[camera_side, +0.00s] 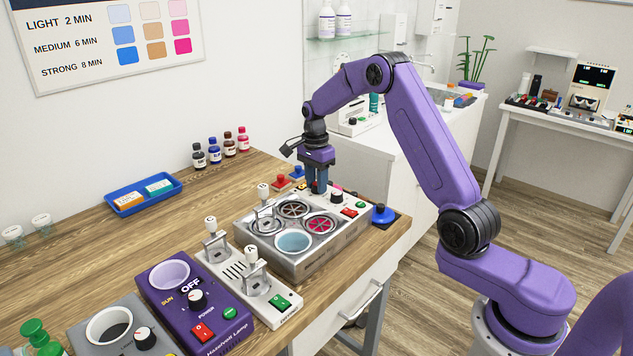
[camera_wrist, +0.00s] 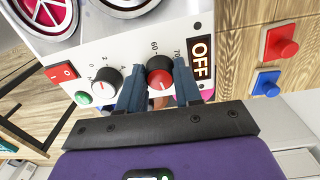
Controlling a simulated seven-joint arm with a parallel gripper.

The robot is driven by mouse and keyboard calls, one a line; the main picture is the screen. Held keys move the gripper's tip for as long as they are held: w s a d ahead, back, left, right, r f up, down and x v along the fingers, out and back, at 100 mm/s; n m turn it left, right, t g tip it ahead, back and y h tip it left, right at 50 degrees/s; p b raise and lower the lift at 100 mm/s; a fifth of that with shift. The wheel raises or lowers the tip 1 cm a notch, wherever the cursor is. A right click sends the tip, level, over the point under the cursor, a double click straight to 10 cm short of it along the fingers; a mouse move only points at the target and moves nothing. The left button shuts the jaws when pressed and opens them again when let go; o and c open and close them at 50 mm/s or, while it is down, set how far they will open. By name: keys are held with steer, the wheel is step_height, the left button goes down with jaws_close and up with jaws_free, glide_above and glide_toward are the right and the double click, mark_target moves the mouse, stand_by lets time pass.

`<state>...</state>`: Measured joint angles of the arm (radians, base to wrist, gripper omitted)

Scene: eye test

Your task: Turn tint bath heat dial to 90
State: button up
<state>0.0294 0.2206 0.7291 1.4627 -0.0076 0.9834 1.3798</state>
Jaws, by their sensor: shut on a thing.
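My gripper (camera_wrist: 159,88) is shut on this dial, one finger on each side. In the side view my gripper (camera_side: 318,189) points down at the tint bath's back edge and mostly hides the dial. The fingers hide part of the scale; I see no 90 mark and cannot read the setting.
An OFF display (camera_wrist: 201,62) is close beside one finger. A second dial (camera_wrist: 105,80) with a white cap, a red switch (camera_wrist: 62,72) and a green button (camera_wrist: 83,98) are on the other side.

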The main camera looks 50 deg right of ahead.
mark_target(315, 183)
steer(key=shift+r+m, duration=0.1)
steer(key=shift+m, duration=0.5)
steer(key=o, duration=1)
steer(key=shift+o, duration=0.2)
step_height(315, 183, up, 17)
steer(key=shift+w+r, duration=0.15)
steer(key=shift+w, duration=0.15)
steer(key=shift+d, duration=0.1)
